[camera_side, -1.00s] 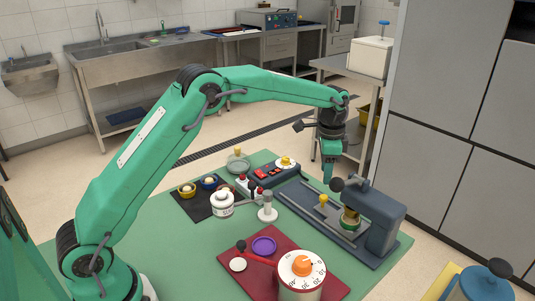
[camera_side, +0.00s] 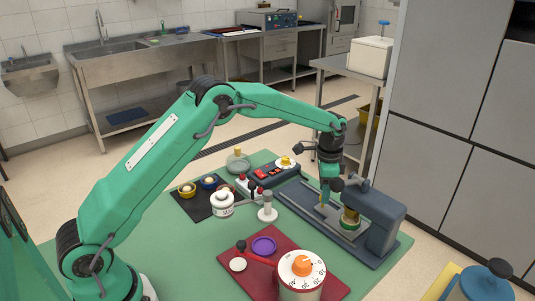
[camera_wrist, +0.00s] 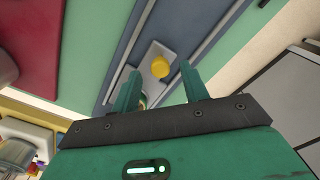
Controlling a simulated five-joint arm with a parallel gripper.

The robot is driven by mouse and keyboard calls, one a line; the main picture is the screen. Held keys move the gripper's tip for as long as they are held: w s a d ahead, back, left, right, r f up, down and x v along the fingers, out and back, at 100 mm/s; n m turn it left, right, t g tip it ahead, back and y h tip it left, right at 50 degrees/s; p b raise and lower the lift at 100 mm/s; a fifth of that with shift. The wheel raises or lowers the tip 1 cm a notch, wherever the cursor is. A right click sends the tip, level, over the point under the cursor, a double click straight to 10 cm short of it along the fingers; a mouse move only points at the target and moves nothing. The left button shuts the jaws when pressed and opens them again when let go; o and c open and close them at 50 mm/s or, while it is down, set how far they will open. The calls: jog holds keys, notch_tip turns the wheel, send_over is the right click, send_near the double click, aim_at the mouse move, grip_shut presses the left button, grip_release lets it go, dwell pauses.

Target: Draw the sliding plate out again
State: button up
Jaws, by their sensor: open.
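The sliding plate (camera_side: 329,213) is a small grey plate on a long blue-grey track, with a yellow knob that shows in the wrist view (camera_wrist: 160,67). A round green and tan piece (camera_side: 350,220) stands on the track under the head of the dark blue-grey press (camera_side: 381,214). My gripper (camera_side: 326,192) points down over the knob, its fingers partly hiding it in the side view. In the wrist view my gripper (camera_wrist: 160,84) is open and empty, with the knob just beyond and between the fingertips. I cannot tell whether the fingers are level with the knob.
A red and black control box (camera_side: 275,172) and a white post (camera_side: 267,208) stand to the left. A dark red mat (camera_side: 240,276) with a dial timer (camera_side: 301,271) lies in front.

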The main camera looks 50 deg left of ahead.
jog(key=shift+f, duration=0.75)
grip_shut()
jog(key=a, duration=1.4)
jog(key=shift+a, duration=0.35)
jog(key=shift+r, duration=0.1)
jog(key=shift+c, duration=1.2)
grip_release()
jog(key=shift+o, duration=1.2)
jog(key=shift+d, duration=0.1)
